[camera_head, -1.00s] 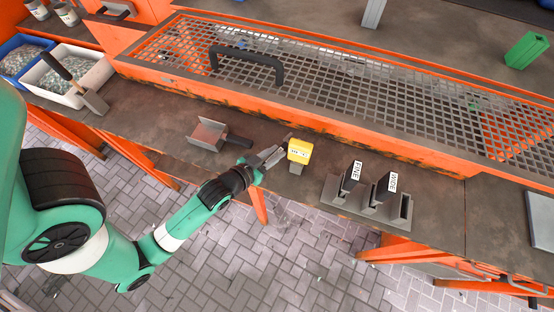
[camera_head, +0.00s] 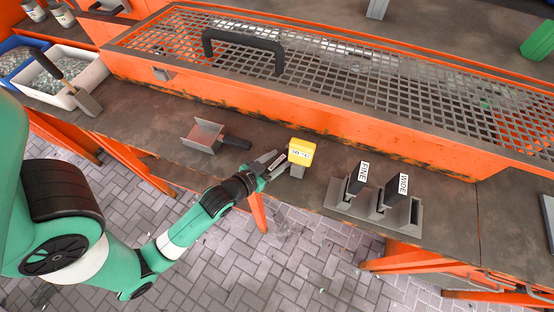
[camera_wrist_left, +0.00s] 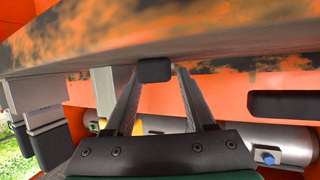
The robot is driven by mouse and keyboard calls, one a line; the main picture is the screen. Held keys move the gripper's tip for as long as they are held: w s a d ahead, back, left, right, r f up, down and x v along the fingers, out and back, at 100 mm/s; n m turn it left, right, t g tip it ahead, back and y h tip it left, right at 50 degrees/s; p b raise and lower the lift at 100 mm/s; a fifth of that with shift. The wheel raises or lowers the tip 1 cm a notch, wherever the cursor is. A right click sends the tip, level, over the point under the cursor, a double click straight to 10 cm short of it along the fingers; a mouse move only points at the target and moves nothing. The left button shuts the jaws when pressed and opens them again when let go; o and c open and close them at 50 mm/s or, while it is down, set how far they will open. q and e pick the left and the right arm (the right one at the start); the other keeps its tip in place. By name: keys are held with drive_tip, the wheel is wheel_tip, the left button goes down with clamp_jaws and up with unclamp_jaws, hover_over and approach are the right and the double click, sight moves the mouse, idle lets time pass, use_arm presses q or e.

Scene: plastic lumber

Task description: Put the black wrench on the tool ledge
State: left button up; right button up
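I cannot make out a black wrench for certain in either view. My left gripper (camera_head: 273,161) is at the front edge of the bench, just left of a yellow block (camera_head: 301,150) on a grey stand. In the left wrist view its two fingers (camera_wrist_left: 157,75) are apart. A small black block-shaped end (camera_wrist_left: 155,70) shows between or beyond the fingertips, under a worn dark edge. I cannot tell what it belongs to or whether the fingers touch it. Which surface is the tool ledge is unclear. My right gripper is not in view.
Grey holders labelled FINE (camera_head: 359,177) and WIDE (camera_head: 397,186) stand to the right. A grey metal scoop (camera_head: 204,132) with a black handle lies left of the gripper. Behind is a raised orange-framed mesh (camera_head: 330,75) with a black handle (camera_head: 243,42). White bin at left (camera_head: 88,70).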

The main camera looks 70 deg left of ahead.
use_arm(q)
drive_tip(key=shift+s+r, duration=0.1)
drive_tip(key=shift+r, duration=0.1)
drive_tip(key=p+v, duration=0.1)
drive_tip(key=v, duration=1)
drive_tip(key=shift+s+d, duration=0.1)
drive_tip(key=shift+d, duration=0.05)
drive_tip(key=shift+o, duration=0.2)
drive_tip(key=shift+s+r, duration=0.2)
drive_tip(key=shift+s, duration=0.05)
drive_tip(key=shift+o, duration=0.2)
